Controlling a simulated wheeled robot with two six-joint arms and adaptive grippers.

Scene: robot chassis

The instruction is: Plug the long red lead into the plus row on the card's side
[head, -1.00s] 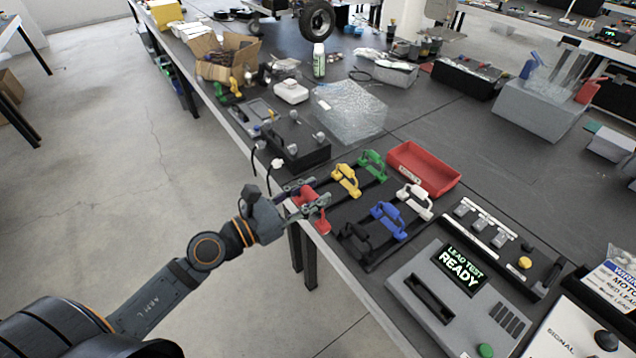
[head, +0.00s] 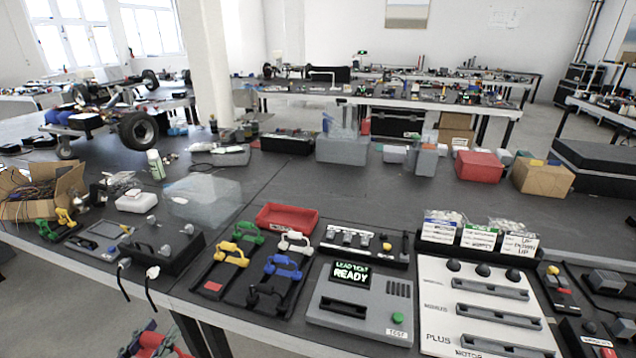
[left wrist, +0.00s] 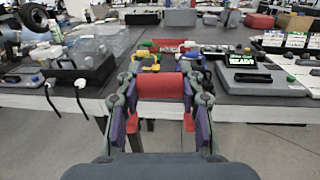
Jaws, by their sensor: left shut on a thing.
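My left gripper (head: 152,342) is low in front of the table's near edge in the head view, shut on the red lead (head: 160,347). In the left wrist view the red lead (left wrist: 160,85) lies across between the two fingers. In the head view, the white panel (head: 436,300) at the lower right has several long slots. Its lowest slot (head: 500,346) is beside the word PLUS. Printed cards (head: 480,237) stand in a black holder behind the panel; their small print is hard to read. My right gripper is not in view.
The lead rack (head: 205,270) holds yellow, green, white, blue and black leads. A grey tester (head: 362,308) reading READY stands between rack and panel. A red tray (head: 287,219) is behind. Black cables (head: 150,285) hang over the near edge at left.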

